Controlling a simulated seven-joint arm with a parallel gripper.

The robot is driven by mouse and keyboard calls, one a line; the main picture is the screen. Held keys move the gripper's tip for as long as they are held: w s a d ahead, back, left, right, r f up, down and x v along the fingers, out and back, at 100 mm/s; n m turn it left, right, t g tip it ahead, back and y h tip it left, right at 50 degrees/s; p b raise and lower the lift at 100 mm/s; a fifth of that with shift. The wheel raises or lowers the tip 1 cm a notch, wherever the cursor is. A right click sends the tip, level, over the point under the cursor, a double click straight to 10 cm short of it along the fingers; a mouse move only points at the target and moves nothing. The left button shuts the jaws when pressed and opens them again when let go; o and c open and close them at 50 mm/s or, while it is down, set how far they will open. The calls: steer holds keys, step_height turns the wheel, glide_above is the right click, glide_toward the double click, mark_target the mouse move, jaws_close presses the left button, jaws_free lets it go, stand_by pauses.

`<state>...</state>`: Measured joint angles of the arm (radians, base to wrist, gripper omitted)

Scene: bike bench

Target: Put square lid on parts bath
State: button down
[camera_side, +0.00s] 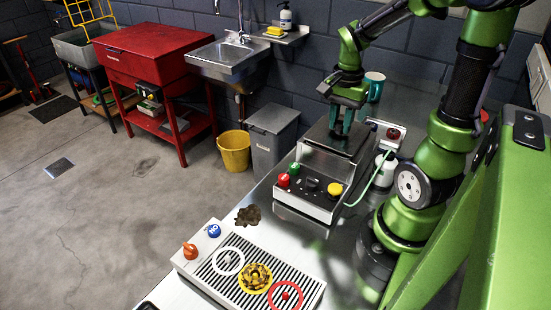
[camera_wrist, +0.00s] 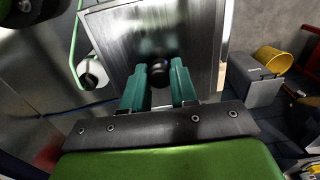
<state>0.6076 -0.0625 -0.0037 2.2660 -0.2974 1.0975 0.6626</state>
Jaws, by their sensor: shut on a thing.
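The square lid (camera_wrist: 190,30) is a flat grey metal plate with a dark round knob (camera_wrist: 158,70). My gripper (camera_wrist: 160,78) has two teal fingers shut on the knob, one on each side. In the side view my gripper (camera_side: 342,122) points down over the parts bath (camera_side: 308,200), a metal box with a sloped black control panel. The lid (camera_side: 332,142) shows under the fingers at the bath's top. I cannot tell whether it rests on the rim or hangs just above it. The bath's inside is hidden.
A drip-grate tray (camera_side: 250,275) lies in front on the bench. A grey bin (camera_side: 272,135) and yellow bucket (camera_side: 234,150) stand on the floor.

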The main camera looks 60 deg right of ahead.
steer(key=shift+f, duration=0.5)
steer(key=c, duration=0.8)
jaws_free()
step_height(320, 180, up, 17)
steer(key=a+f+n+t+y, duration=0.1)
steer(key=a+f+n+t, duration=0.1)
steer(key=a+n, duration=0.5)
steer(key=w+a+f+n+t+y, duration=0.1)
steer(key=a+f+n+t, duration=0.2)
steer(key=a, duration=0.9)
steer(key=n+t, duration=0.2)
steer(key=n, duration=0.2)
